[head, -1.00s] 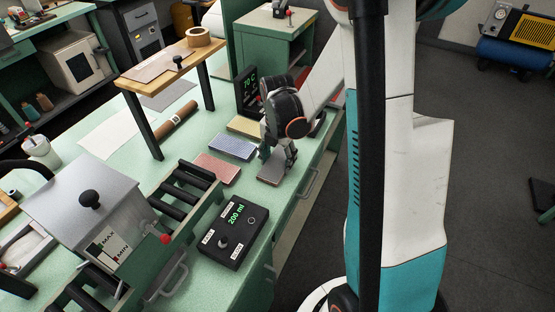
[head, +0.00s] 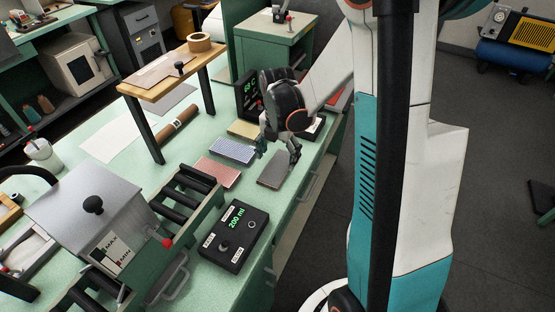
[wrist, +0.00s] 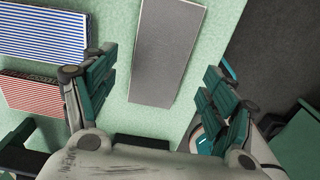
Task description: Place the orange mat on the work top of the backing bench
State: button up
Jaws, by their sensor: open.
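A flat grey-topped mat (head: 275,168) with a brownish edge lies on the green work top (head: 165,185), near its front edge. It fills the upper middle of the wrist view (wrist: 160,50). No plainly orange top shows; I cannot tell for sure that this is the orange mat. My gripper (head: 278,152) is open and empty just above the mat, apart from it. In the wrist view its fingers stand wide to either side of the mat.
Blue-striped (head: 233,150), red-striped (head: 216,172) and yellow (head: 243,129) mats lie left of the gripper. A black control box (head: 234,236) reading 200 ml, a roller unit (head: 185,200) and a wooden stand (head: 175,68) are on the bench. Dark floor lies right.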

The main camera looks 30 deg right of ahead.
aim_at(277, 168)
notch_tip(277, 168, up, 9)
jog(key=p, duration=0.2)
jog(key=shift+f, duration=0.15)
dwell(0.4)
jog(key=s+a+r+m+t, duration=0.2)
jog(key=s+a+r+m, duration=0.1)
jog(key=m, duration=0.5)
jog(key=s+a+r+m+t+b, duration=0.1)
jog(key=s+a+r+m+t, duration=0.1)
jog(key=s+m, duration=0.4)
jog(key=s+a+r+m+t, duration=0.3)
jog(key=s+a+r+m, duration=0.2)
jog(key=m, duration=0.5)
jog(key=shift+s+a+b, duration=0.25)
jog(key=shift+a+b, duration=0.15)
